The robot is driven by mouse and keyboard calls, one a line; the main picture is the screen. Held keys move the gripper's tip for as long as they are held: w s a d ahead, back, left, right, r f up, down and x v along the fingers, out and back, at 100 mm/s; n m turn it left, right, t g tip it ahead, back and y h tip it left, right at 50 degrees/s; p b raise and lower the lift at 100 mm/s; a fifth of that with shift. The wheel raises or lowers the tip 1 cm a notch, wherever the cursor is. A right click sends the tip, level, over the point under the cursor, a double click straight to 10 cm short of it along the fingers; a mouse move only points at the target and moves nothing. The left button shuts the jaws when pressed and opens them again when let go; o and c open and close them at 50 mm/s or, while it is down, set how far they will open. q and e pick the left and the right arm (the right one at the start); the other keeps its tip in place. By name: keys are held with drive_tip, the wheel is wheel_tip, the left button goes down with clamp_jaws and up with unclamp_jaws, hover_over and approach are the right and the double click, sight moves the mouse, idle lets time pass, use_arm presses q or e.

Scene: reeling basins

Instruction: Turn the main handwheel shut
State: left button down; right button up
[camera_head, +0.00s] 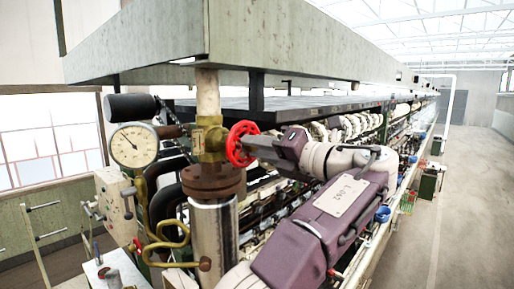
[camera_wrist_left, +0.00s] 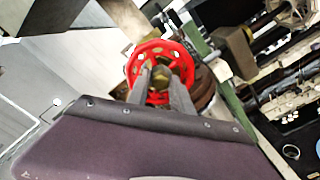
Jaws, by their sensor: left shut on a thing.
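The red handwheel (camera_head: 241,144) is mounted on the right side of a brass valve body (camera_head: 209,139), its rim facing the arm. My left gripper (camera_head: 254,146) reaches it from the right, its fingertips at the wheel. In the left wrist view the red handwheel (camera_wrist_left: 140,60) is seen nearly face-on. There the two fingers of my left gripper (camera_wrist_left: 163,78) lie over its hub and lower part, shut on the wheel, and hide part of it. How far the wheel is turned cannot be told. My right gripper is not in view.
A round pressure gauge (camera_head: 133,145) stands left of the valve. A rusty flange (camera_head: 211,181) and a shiny metal pipe (camera_head: 213,235) are below it. A large grey slab (camera_head: 270,35) overhangs above. The long reeling machine runs back right; the aisle floor (camera_head: 462,170) is clear.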

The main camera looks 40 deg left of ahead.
use_arm(q)
drive_tip(key=c, duration=1.3)
unclamp_jaws()
drive_tip(key=shift+d, duration=0.2)
